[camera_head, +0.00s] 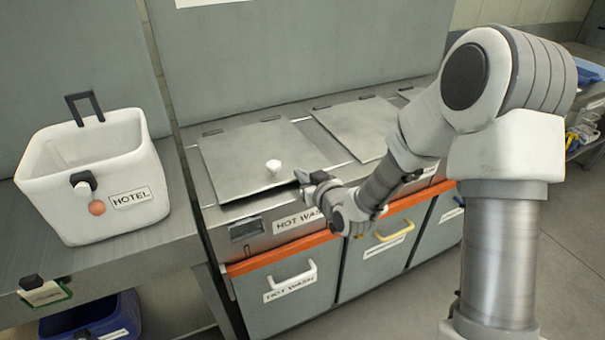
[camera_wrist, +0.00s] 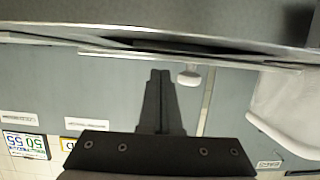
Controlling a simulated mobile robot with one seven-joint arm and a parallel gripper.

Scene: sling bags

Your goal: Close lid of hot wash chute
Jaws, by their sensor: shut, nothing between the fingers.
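The hot wash chute lid (camera_head: 240,155) is a flat grey metal panel with a white knob (camera_head: 273,166) near its front edge. It lies almost flat, and a thin dark gap shows under its front edge. The HOT WASH label (camera_head: 297,221) is on the panel below. My gripper (camera_head: 303,178) is at the lid's front right corner, just right of the knob; contact is unclear. In the wrist view, my gripper (camera_wrist: 160,74) has its fingers together and empty, beside the knob (camera_wrist: 188,77); the lid's edge (camera_wrist: 210,62) crosses above.
A white bin marked HOTEL (camera_head: 130,190) stands on the counter at left. Another flat lid (camera_head: 358,125) lies to the right. Grey drawers with handles are below, including the hot wash drawer (camera_head: 290,285). The floor at front right is clear.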

